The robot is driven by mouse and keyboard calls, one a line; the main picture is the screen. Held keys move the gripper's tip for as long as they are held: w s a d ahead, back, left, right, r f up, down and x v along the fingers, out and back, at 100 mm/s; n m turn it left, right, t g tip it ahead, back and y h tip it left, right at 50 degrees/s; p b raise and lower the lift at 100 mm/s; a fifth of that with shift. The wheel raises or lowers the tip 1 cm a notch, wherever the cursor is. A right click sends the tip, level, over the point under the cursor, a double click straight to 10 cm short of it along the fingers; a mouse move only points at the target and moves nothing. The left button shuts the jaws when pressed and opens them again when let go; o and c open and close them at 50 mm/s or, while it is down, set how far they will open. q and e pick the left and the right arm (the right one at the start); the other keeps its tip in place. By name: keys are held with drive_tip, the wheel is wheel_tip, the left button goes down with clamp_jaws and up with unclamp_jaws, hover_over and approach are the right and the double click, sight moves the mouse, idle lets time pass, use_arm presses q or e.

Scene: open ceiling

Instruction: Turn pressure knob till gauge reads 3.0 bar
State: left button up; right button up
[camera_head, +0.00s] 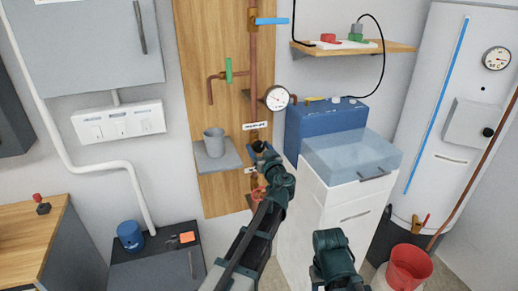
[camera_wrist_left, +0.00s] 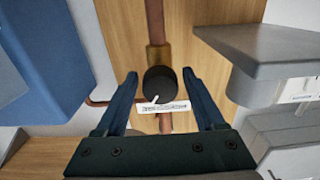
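The pressure gauge (camera_head: 277,98), a round white dial, sits on the copper pipe on the wooden wall panel. Its needle is too small to read. The black pressure knob (camera_wrist_left: 160,85) is on the pipe below the gauge, with a white pointer line toward its lower left and a label just beside it. My left gripper (camera_wrist_left: 160,74) is open, with the knob between its two fingers and a visible gap on each side. In the head view my left gripper (camera_head: 261,150) partly hides the knob.
A grey shelf (camera_head: 217,158) with a grey cup (camera_head: 214,142) juts out just left of the knob. A blue box (camera_head: 325,122) is to the right. A green-handled valve (camera_head: 229,70) and a blue-handled valve (camera_head: 270,21) are higher on the pipes.

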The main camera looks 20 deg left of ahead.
use_arm(q)
clamp_jaws()
drive_tip(key=m, duration=0.7)
drive_tip(key=shift+m, duration=0.3)
drive_tip(key=m, duration=0.3)
drive_tip(key=shift+m, duration=2)
